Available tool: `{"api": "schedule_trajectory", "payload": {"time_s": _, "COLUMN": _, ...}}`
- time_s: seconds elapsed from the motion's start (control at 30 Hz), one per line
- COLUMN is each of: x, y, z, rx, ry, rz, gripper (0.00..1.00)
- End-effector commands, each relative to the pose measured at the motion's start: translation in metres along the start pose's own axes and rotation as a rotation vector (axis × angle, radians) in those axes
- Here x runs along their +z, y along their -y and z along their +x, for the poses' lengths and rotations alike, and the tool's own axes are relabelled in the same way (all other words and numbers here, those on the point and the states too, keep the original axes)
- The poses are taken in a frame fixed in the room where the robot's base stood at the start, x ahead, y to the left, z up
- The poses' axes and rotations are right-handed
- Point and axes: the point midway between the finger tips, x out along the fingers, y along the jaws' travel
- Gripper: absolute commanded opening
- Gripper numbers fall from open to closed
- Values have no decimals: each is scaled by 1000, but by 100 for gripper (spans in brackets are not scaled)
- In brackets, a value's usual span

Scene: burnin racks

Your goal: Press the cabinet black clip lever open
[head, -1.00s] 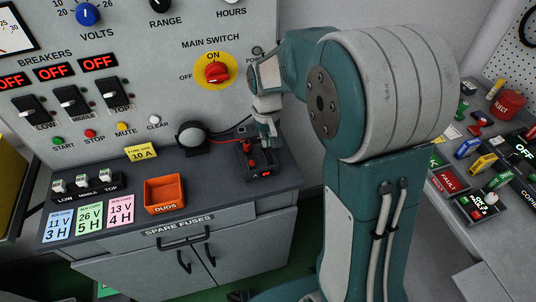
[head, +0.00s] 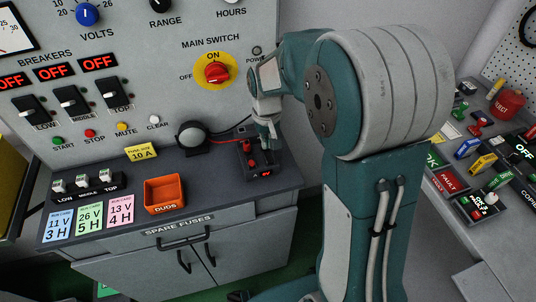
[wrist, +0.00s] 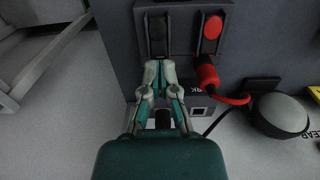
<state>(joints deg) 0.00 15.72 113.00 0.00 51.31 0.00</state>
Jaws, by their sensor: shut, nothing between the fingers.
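The cabinet's clip block (head: 262,172) sits on the right end of the grey cabinet top. In the wrist view, its black clip lever (wrist: 157,27) is on the left and a red lever (wrist: 212,27) on the right. My gripper (wrist: 159,66) is shut and empty, with its fingertips at the near end of the black lever. I cannot tell whether they touch it. In the head view my gripper (head: 268,142) points down over the block and hides the black lever. A red plug and wire (wrist: 207,75) join the red side.
A round black-and-grey buzzer-like part (head: 191,135) stands left of the block. An orange DUDS bin (head: 164,208) is further left. The panel with the red main switch (head: 217,73) rises behind. A second bench (head: 490,235) is at right.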

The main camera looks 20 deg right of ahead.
Motion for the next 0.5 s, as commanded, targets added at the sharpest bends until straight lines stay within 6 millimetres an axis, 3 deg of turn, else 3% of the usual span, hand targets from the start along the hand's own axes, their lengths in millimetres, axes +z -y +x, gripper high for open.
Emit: {"api": "schedule_trajectory", "payload": {"time_s": 0.5, "x": 0, "y": 0, "z": 7, "rx": 0, "ry": 0, "rz": 0, "gripper": 0}}
